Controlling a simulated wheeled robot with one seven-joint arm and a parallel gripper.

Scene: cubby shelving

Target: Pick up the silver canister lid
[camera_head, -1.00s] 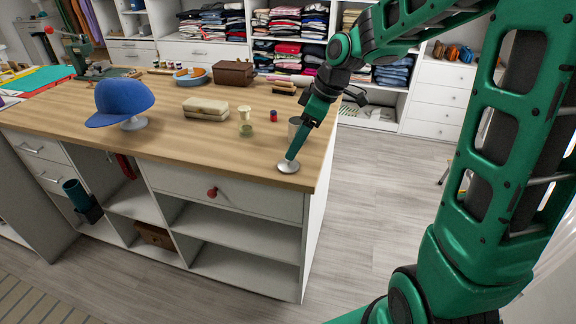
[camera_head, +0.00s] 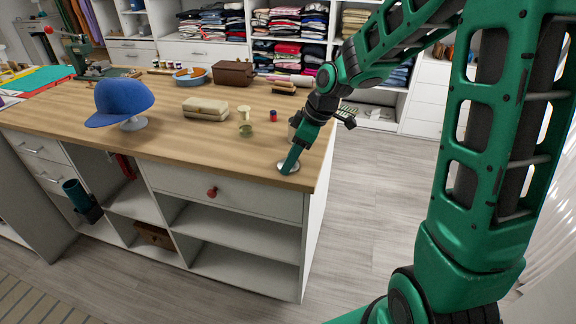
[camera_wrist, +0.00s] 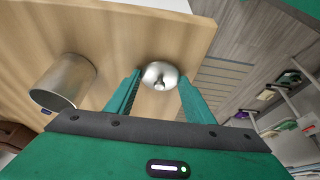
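The silver canister lid (camera_wrist: 160,74) is a shiny round disc with a small knob. It lies on the wooden tabletop near the front right corner; in the head view the lid (camera_head: 285,165) is partly hidden by my gripper. My gripper (camera_head: 290,167) points down at the lid. In the wrist view my gripper (camera_wrist: 160,88) is open, with one green finger on each side of the lid's near part and the knob between them. I cannot tell whether the fingers touch the lid. The silver canister (camera_wrist: 64,82) stands open beside it, to the left in the wrist view.
The wooden tabletop (camera_head: 170,142) ends just beyond the lid at the corner. The tabletop left of the lid is clear.

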